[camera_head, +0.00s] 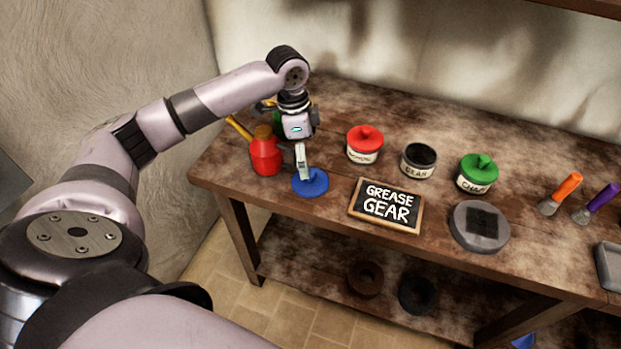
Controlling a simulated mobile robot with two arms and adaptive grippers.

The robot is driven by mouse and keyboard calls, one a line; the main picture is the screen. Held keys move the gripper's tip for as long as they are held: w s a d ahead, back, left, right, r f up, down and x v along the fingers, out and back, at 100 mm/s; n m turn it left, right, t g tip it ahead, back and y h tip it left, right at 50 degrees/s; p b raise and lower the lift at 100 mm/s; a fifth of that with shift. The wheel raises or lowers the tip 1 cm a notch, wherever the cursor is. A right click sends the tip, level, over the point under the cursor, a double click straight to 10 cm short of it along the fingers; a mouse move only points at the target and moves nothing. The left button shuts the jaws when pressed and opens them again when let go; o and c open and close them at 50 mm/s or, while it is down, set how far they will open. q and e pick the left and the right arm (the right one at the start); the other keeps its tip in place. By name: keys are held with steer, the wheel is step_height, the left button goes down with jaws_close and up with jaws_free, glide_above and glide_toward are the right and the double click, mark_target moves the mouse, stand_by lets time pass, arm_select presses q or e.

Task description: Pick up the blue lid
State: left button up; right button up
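The blue lid (312,186) lies flat on the table near its front edge, left of the sign. My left gripper (302,174) points down at the lid from above, its fingertips at the lid's upper middle. The fingers hide that part of the lid, so I cannot tell whether they are shut on it or only close to it. My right gripper is not in view.
A red oil can (265,155) stands close left of my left gripper. A "GREASE GEAR" sign (386,206) lies right of the lid. Behind it are a red-lidded jar (364,145), an open jar (418,160) and a green-lidded jar (477,173). A grey round device (480,227) and brushes (560,193) are further right.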

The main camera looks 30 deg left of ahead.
mark_target(310, 173)
arm_select(q)
steer(key=shift+w+d+f, duration=0.1)
steer(key=shift+f, duration=0.6)
steer(key=shift+d+f, duration=0.1)
steer(key=shift+f, duration=0.7)
steer(key=f, duration=0.1)
steer(key=f+p, duration=0.1)
steer(key=f, duration=0.2)
steer(key=shift+w+d+f, duration=0.25)
steer(key=shift+w+d, duration=0.1)
steer(key=shift+d, duration=0.05)
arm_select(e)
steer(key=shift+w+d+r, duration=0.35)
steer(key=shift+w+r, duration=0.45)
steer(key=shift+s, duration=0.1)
arm_select(q)
steer(key=shift+c, duration=0.6)
steer(key=c, duration=1.3)
steer(key=shift+s, duration=0.25)
jaws_close()
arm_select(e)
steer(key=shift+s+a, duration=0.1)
